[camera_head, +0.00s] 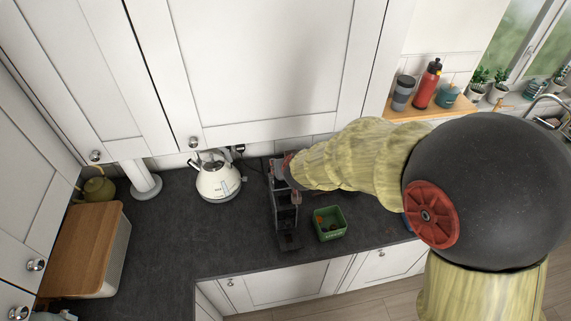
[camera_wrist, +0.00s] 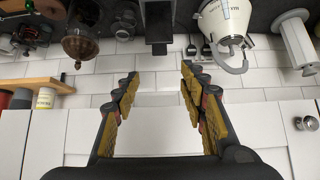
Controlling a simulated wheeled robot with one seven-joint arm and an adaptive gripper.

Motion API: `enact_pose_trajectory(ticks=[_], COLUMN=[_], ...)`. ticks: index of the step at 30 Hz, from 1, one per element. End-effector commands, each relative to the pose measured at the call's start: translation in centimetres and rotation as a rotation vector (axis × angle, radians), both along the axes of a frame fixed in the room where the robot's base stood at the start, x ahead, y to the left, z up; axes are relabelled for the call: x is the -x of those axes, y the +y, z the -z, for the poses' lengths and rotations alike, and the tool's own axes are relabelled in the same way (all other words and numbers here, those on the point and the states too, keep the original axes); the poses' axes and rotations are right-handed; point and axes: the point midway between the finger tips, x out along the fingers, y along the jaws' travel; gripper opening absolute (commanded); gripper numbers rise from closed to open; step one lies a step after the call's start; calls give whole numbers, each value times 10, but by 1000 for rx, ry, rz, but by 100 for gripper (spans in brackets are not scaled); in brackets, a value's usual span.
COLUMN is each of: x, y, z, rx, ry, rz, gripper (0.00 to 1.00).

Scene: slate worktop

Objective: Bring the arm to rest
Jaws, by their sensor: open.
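My arm comes in from the right in the head view and reaches left over the worktop (camera_head: 160,235). Its far end is near a dark coffee machine (camera_head: 284,222), where the fingers are hard to make out. In the wrist view my gripper (camera_wrist: 158,74) is open, with its two yellow-padded fingers apart and nothing between them. White wall tiles and the white cupboards show beyond and below the fingers. The wrist picture appears upside down, with the worktop at the top.
A white kettle (camera_head: 218,182) stands left of the coffee machine, and a green box (camera_head: 329,224) right of it. Wall cupboards (camera_head: 255,60) hang above. A wooden shelf (camera_head: 408,107) holds a red bottle (camera_head: 427,84). The left-centre worktop is clear.

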Motion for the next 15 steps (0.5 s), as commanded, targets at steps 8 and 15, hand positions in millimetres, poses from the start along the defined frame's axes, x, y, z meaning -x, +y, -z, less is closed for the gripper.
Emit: enact_pose_trajectory(ticks=[8, 15], x=[0, 34], y=[0, 17], z=[0, 25], rx=[-2, -93], ry=[0, 154], rz=[2, -1], gripper=[42, 42])
